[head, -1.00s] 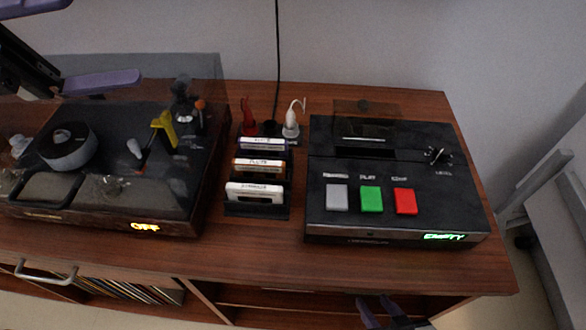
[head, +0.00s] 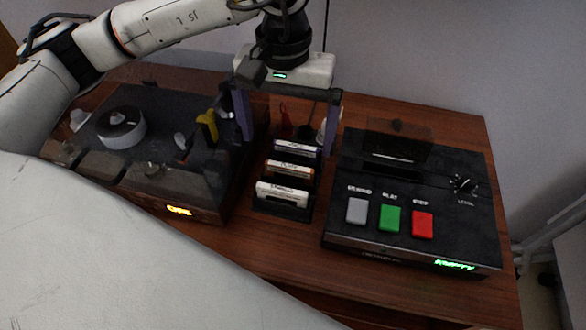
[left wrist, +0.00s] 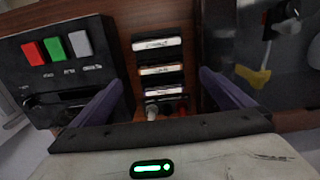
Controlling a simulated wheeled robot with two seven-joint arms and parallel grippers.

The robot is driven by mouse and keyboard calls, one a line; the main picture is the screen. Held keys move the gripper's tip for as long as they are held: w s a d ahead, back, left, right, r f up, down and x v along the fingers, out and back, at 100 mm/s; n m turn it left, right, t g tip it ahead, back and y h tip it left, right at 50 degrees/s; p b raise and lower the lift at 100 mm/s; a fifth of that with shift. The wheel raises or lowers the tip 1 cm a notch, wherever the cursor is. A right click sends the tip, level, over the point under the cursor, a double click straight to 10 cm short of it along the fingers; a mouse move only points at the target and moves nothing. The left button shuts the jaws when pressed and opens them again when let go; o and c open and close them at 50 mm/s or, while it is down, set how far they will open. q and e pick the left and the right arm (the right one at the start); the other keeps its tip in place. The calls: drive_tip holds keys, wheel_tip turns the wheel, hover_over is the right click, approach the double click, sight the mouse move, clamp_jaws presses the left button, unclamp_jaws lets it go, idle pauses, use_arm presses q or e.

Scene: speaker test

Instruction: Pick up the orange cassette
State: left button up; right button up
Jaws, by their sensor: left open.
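The orange cassette (head: 289,169) stands in the middle slot of a small black rack (head: 283,211), between a purple-edged cassette (head: 297,149) behind and a white cassette (head: 282,193) in front. In the left wrist view the orange cassette (left wrist: 161,70) is the middle one of the row. My left gripper (head: 288,146) is open and empty, its purple fingers pointing down on either side of the rack's back end. In the left wrist view the open fingers (left wrist: 163,84) flank the row, with the orange cassette beyond them. My right gripper is out of view.
A black cassette deck (head: 400,240) with grey, green and red buttons stands right of the rack, its display reading EMPTY. A turntable (head: 150,190) with a clear cover stands left, showing OFF. Red and white plugs (head: 284,120) are behind the rack.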

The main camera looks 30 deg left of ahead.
use_arm(q)
hover_over(289, 166)
wheel_tip(289, 166, down, 5)
drive_tip(key=shift+f+p, duration=0.85)
drive_tip(key=shift+f, duration=1.7)
drive_tip(key=c, duration=1.1)
